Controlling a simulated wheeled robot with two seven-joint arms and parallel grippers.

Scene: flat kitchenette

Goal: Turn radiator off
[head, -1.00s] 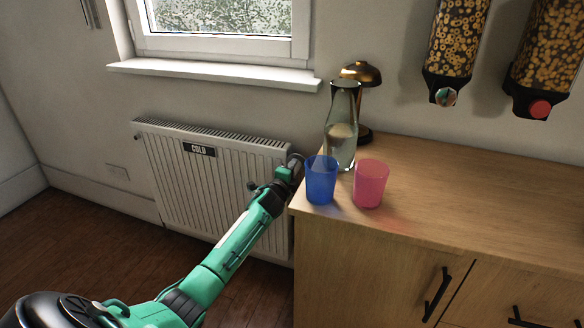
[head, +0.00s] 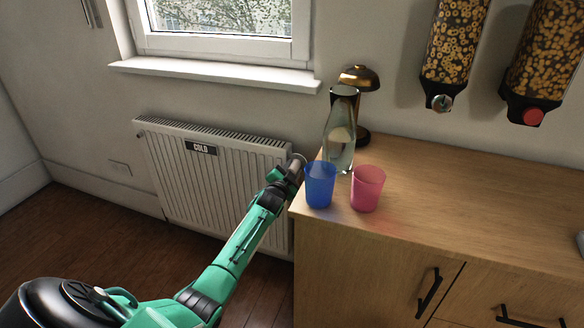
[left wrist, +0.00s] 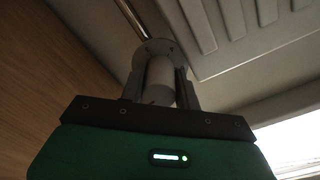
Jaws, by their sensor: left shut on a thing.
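The white ribbed radiator (head: 190,185) hangs on the wall under the window, with a dark sign reading COLD (head: 201,148) on its upper front. My left arm reaches to the radiator's right end. My left gripper (head: 294,167) is there, close to the cabinet's left side. In the left wrist view, my left gripper (left wrist: 160,90) is shut on a pale round radiator knob (left wrist: 160,78), with one finger on each side. A metal pipe runs up from behind the knob.
A wooden cabinet (head: 450,205) stands right of the radiator. On its near left corner are a blue cup (head: 320,185) and a pink cup (head: 367,188), with a glass carafe (head: 341,130) and a brass lamp (head: 360,77) behind. Cereal dispensers (head: 455,45) hang above. Open floor lies left.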

